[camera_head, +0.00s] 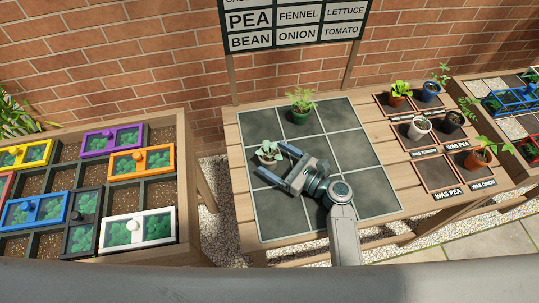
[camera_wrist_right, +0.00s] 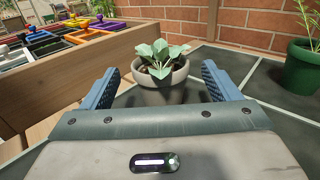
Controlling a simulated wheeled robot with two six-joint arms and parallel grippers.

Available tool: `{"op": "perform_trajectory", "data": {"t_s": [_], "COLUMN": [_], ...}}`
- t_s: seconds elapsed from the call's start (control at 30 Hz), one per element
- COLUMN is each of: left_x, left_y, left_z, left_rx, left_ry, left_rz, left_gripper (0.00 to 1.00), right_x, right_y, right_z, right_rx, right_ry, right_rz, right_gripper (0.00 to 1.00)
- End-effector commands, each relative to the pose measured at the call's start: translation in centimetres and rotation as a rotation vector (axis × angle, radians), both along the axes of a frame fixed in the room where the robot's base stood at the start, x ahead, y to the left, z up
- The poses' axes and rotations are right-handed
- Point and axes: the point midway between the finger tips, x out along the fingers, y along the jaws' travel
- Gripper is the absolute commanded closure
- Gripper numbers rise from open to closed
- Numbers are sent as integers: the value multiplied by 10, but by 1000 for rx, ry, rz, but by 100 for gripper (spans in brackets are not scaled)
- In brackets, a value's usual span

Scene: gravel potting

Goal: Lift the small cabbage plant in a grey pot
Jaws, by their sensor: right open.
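The small cabbage plant in a grey pot (camera_head: 269,151) stands upright on the left side of the dark tiled mat on the wooden table. In the right wrist view the same cabbage plant (camera_wrist_right: 160,62) shows pale green leaves above a low, round grey pot. My right gripper (camera_head: 274,160) is open, with its two blue-grey fingers pointing at the pot. In the right wrist view the fingers of my right gripper (camera_wrist_right: 166,88) lie left and right of the pot, which is centred just ahead of or between their tips. I see no grip on it. My left gripper is not in view.
A green pot with a leafy plant (camera_head: 300,107) stands behind on the mat (camera_head: 282,223). Several potted plants stand in labelled trays at the right, such as a white pot (camera_head: 419,128). A planter with coloured frames (camera_head: 138,228) is at the left. The mat's front is clear.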

Motion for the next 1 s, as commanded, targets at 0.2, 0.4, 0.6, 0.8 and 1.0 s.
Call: {"op": "perform_trajectory", "data": {"t_s": [0.2, 0.4, 0.6, 0.8, 1.0], "left_x": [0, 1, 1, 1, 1], "left_y": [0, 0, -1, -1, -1], "left_z": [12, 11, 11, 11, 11], "left_rx": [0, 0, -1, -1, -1], "left_ry": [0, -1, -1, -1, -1], "left_rz": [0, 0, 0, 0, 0], "left_gripper": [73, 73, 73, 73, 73], "right_x": [17, 19, 19, 19, 19], "right_y": [23, 26, 25, 25, 25], "right_z": [2, 0, 0, 1, 1], "right_rx": [2, 0, 0, 0, 0], "right_ry": [1, 0, 0, 0, 0], "right_rz": [1, 0, 0, 0, 0], "right_gripper": [17, 17, 41, 68, 68]}}
